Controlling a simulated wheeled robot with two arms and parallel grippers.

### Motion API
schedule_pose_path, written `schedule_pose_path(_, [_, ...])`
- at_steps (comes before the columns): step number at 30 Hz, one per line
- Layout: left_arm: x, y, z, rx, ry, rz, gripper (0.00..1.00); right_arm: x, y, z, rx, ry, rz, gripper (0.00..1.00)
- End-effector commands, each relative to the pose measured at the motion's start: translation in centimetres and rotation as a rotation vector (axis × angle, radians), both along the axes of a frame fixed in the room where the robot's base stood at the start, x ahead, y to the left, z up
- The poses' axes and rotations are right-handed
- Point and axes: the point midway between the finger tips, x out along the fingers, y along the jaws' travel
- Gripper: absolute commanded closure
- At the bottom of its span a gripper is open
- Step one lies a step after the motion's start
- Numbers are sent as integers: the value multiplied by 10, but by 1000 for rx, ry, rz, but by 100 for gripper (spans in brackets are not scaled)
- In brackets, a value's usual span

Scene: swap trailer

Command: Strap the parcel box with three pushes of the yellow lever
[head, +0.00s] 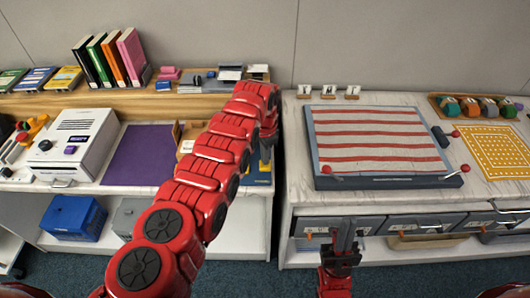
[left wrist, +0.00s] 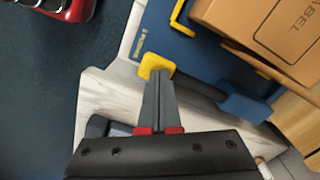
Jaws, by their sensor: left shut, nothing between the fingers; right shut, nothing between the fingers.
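The parcel box (left wrist: 262,28) is brown cardboard with printed lettering and sits on a blue base (left wrist: 165,50) in the left wrist view. In the head view the box (head: 187,130) is mostly hidden behind my left arm. A yellow lever end (left wrist: 153,64) shows at the near edge of the blue base. My left gripper (left wrist: 158,76) is shut and empty, its tips at the yellow end; whether they touch it is unclear. In the head view the left gripper (head: 267,150) is partly hidden by its arm. My right gripper (head: 342,238) is shut and empty before the right-hand drawers.
A dark blue block (left wrist: 245,106) stands beside the base. The left bench holds a purple mat (head: 140,155) and a white machine (head: 75,142). The right bench holds a striped board (head: 370,140) and a yellow grid mat (head: 495,150). A gap separates the benches.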

Motion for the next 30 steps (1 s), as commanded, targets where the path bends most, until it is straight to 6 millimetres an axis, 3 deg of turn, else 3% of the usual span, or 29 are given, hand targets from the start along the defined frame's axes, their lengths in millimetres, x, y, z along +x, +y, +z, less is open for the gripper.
schedule_pose_path(8, [0,-1,5,-1,-1,-1,100,0,0,5,0,0,0,100])
schedule_pose_path(30, [0,0,61,-1,-1,0,100,0,0,51,0,0,0,100])
